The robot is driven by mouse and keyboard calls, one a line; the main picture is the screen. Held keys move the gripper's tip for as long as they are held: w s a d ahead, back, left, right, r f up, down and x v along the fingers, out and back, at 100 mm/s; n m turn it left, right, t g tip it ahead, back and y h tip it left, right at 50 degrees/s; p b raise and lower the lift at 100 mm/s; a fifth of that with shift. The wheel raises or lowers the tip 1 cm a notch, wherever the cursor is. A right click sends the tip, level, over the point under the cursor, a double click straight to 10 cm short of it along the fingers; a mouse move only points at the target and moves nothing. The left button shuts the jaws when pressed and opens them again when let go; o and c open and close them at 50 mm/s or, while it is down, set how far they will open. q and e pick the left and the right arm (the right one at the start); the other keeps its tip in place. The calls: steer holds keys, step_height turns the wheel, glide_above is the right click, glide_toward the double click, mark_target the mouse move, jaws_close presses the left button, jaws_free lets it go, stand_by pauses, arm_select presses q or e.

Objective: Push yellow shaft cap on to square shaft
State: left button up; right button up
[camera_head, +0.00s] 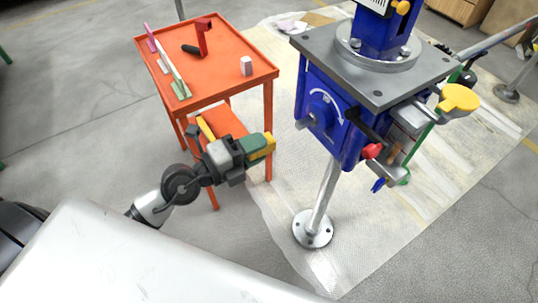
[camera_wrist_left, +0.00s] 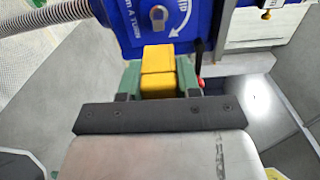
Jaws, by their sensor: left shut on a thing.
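My left gripper (camera_head: 258,147) comes in from the lower left, with green fingers. It is shut on the yellow shaft cap (camera_head: 264,154), whose end sticks out past the fingers. In the left wrist view the yellow shaft cap (camera_wrist_left: 158,70) sits between the green fingers, pointing at the blue housing. The grey square shaft (camera_head: 302,123) juts from the blue screw jack (camera_head: 325,105), to the right of the cap and apart from it. In the left wrist view the shaft (camera_wrist_left: 159,17) shows just beyond the cap, slightly off to its left or nearly in line. My right gripper is not in view.
An orange cart (camera_head: 222,60) stands left of the jack, close behind my left gripper, with small tools on top. A black lever with a red knob (camera_head: 372,151) sticks out right of the shaft. A grey support leg (camera_head: 322,195) stands below the jack.

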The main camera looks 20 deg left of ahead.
arm_select(q)
steer(key=shift+a, duration=0.15)
steer(key=shift+a+f, duration=0.1)
steer(key=shift+w+a, duration=0.1)
steer(key=shift+p, duration=0.3)
steer(key=shift+w, duration=0.1)
steer(key=p+x, duration=0.2)
steer(key=shift+w+d+r, duration=0.2)
steer(key=shift+d, duration=0.05)
steer(key=shift+p+x, duration=0.6)
steer(key=shift+x, duration=0.95)
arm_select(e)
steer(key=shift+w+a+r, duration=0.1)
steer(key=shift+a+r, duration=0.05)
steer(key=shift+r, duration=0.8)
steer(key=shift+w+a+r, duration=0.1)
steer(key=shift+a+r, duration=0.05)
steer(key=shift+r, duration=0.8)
arm_select(q)
steer(key=shift+f, duration=0.15)
steer(key=shift+s, duration=0.1)
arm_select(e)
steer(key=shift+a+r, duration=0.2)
